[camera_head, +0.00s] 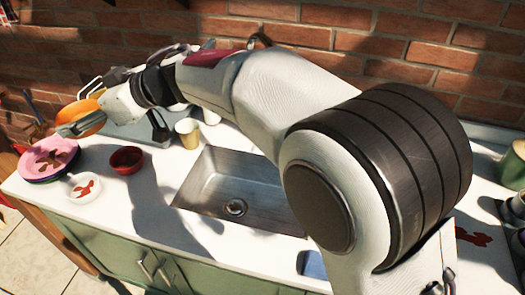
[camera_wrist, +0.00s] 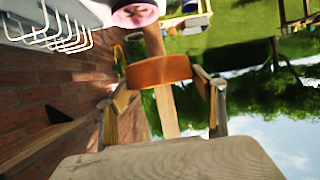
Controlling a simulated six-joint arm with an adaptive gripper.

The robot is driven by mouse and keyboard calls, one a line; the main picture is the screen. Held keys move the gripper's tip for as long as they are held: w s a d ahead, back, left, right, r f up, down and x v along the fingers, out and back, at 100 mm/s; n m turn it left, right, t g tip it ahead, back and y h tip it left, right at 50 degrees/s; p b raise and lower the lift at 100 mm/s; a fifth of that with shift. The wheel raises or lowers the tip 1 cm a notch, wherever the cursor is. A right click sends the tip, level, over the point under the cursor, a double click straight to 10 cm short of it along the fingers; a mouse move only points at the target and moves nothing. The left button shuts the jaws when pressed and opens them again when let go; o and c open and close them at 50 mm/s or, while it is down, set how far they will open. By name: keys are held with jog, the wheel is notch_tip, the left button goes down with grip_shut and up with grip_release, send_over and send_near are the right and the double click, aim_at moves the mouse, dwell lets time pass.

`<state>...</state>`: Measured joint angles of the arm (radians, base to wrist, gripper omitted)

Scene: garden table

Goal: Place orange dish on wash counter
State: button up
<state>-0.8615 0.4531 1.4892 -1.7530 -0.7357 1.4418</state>
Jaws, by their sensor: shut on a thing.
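The orange dish (camera_head: 82,115) is held in the air at the left end of the counter, above and just right of the stack of pink and dark plates. My gripper (camera_head: 72,127) is shut on it. In the wrist view the orange dish (camera_wrist: 158,71) sits tilted between the two fingers of my gripper (camera_wrist: 160,82), seen nearly edge-on. The white wash counter (camera_head: 140,192) spreads below and to the right, around the metal sink (camera_head: 225,192).
Plates topped by a pink one (camera_head: 48,157), a white plate with red marks (camera_head: 84,187) and a red bowl (camera_head: 127,160) stand at the left. Free counter lies between the red bowl and the sink.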

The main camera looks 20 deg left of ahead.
notch_tip(320, 180, up, 16)
jog(key=r, duration=0.1)
jog(key=w+d+m+t, duration=0.3)
jog(key=w+d, duration=1.1)
jog(key=w, duration=0.4)
jog(key=w+d+m+t+h, duration=0.15)
jog(key=w+d, duration=0.45)
jog(key=d, duration=0.6)
jog(key=w+d+m+t, duration=0.15)
jog(key=w+d, duration=0.45)
jog(key=d, duration=0.7)
jog(key=w+d+m+t+h, duration=0.15)
jog(key=w+d, duration=0.45)
jog(key=d, duration=0.6)
jog(key=d+m+t, duration=0.3)
jog(key=d, duration=2.1)
notch_tip(320, 180, down, 34)
jog(key=shift+s+a+r+h, duration=0.2)
jog(key=shift+s+r+h, duration=0.05)
jog(key=shift+s+h, duration=0.15)
jog(key=shift+f+n, duration=0.1)
jog(key=shift+n, duration=0.15)
jog(key=shift+f, duration=3.05)
jog(key=shift+f, duration=0.1)
